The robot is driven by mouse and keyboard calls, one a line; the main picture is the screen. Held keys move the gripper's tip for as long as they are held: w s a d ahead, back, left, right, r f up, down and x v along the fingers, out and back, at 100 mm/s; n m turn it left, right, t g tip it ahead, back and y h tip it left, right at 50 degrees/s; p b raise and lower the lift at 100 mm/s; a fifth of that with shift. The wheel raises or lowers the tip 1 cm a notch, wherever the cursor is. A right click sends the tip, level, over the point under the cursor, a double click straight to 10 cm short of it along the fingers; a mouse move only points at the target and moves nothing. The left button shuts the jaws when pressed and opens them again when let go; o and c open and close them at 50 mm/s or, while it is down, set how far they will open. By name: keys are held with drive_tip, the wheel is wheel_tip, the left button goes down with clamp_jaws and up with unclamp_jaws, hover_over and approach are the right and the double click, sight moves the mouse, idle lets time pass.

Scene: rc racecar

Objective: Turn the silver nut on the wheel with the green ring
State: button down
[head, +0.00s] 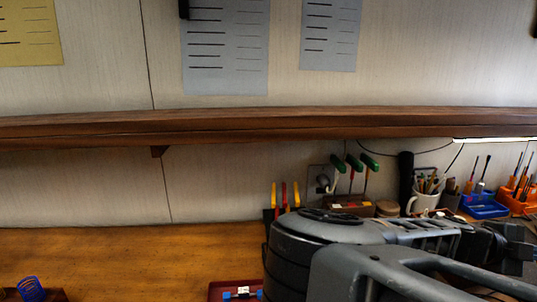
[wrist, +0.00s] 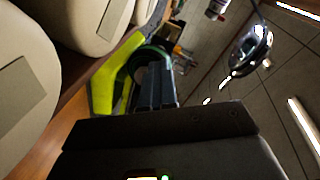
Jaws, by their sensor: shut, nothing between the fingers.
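In the wrist view, my gripper (wrist: 156,80) has its dark fingers together, with nothing visible between them. The fingertips overlap a dark green ring (wrist: 150,52) in the picture; I cannot tell whether they touch anything there. A bright yellow-green curved part (wrist: 103,90) lies just left of the fingers. The silver nut cannot be made out; the fingers cover part of the area inside the ring. In the head view, my grey arm fills the lower right, and neither the wheel nor my fingertips show.
Large cream rounded shapes (wrist: 30,90) fill the wrist view's left side. A shiny round lamp-like object (wrist: 250,48) hangs at right. In the head view, the wooden bench (head: 130,255) has clear room at left; a mug (head: 423,202) and tool holders stand along the wall.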

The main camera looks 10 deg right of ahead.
drive_tip(key=a, duration=0.6)
drive_tip(key=shift+w+r+p, duration=0.2)
drive_tip(key=shift+w+p, duration=0.1)
drive_tip(key=shift+w, duration=0.1)
